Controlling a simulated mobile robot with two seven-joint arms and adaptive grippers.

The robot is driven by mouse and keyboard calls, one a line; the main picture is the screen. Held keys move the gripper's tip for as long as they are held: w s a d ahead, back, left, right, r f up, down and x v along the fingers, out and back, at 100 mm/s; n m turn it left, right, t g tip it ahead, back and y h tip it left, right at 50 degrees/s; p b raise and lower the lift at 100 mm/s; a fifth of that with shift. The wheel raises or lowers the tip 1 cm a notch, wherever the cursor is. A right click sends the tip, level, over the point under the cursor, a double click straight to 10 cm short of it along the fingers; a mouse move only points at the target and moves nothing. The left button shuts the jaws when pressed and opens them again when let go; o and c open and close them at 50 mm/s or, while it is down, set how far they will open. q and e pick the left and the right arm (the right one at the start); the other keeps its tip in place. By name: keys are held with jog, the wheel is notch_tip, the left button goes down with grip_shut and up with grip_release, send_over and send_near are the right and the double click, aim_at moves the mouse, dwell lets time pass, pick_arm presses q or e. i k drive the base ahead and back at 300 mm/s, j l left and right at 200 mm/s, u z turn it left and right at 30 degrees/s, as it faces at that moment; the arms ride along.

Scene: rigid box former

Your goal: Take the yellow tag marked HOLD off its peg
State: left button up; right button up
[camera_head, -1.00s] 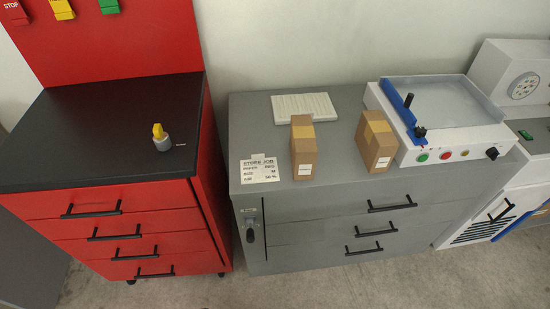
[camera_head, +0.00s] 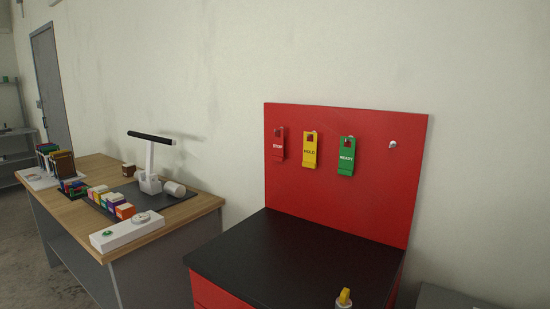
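The yellow tag (camera_head: 310,152) marked HOLD hangs on a peg on the upright red board (camera_head: 345,202). A red tag (camera_head: 279,147) marked STOP hangs to its left, and a green tag (camera_head: 346,158) marked READY hangs to its right. A bare peg (camera_head: 393,145) sticks out at the board's right side. Neither of my grippers is in view.
The red cabinet's black top (camera_head: 295,258) below the board is mostly clear. A small yellow-topped object (camera_head: 344,297) stands at its front. At left, a wooden-topped table (camera_head: 208,203) holds a lamp-like stand (camera_head: 150,165), coloured boxes and a white device (camera_head: 127,232).

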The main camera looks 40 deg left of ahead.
aim_at(311, 149)
jog(key=u, duration=0.9)
jog(key=i+j+z, duration=0.2)
jog(key=j+z, duration=0.15)
jog(key=j, duration=0.2)
jog(key=i+j+z, duration=0.2)
jog(key=k+j, duration=0.05)
jog(key=j, duration=0.05)
